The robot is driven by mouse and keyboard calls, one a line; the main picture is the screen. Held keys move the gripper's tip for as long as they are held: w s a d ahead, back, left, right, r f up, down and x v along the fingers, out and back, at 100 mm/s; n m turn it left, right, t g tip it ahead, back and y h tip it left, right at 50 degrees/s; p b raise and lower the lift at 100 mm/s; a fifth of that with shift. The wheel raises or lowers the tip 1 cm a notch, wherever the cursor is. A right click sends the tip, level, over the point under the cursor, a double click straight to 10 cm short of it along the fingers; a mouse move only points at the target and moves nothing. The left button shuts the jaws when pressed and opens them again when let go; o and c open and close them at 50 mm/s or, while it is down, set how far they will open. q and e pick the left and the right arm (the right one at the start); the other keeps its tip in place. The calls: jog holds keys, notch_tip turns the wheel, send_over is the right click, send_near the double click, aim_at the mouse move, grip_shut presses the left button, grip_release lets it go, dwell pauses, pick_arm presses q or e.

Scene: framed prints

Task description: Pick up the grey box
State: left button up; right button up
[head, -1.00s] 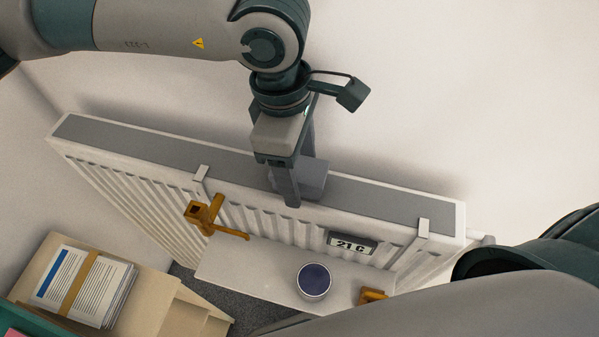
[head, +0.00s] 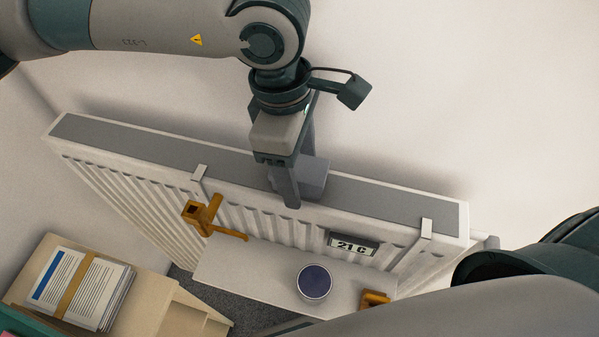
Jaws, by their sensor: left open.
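The grey box (head: 315,178) is a small plain block on the grey top of the white radiator (head: 398,200). My left gripper (head: 297,188) points down over the radiator top from above. Its near finger stands in front of the box's left part and hides it. The far finger reaches down behind and is partly hidden. The jaws are open, with the box at the fingertips; I cannot tell whether a finger touches it. My right arm crosses the lower right corner, but its gripper is out of view.
A shelf (head: 250,275) hangs on the radiator by hooks, holding a dark-topped round container (head: 314,283). Orange brackets (head: 203,214) and a "21 C" display (head: 352,244) are nearby. The wall stands close behind.

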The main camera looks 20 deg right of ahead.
dwell(0.3)
pick_arm(q)
jog(key=c, duration=1.2)
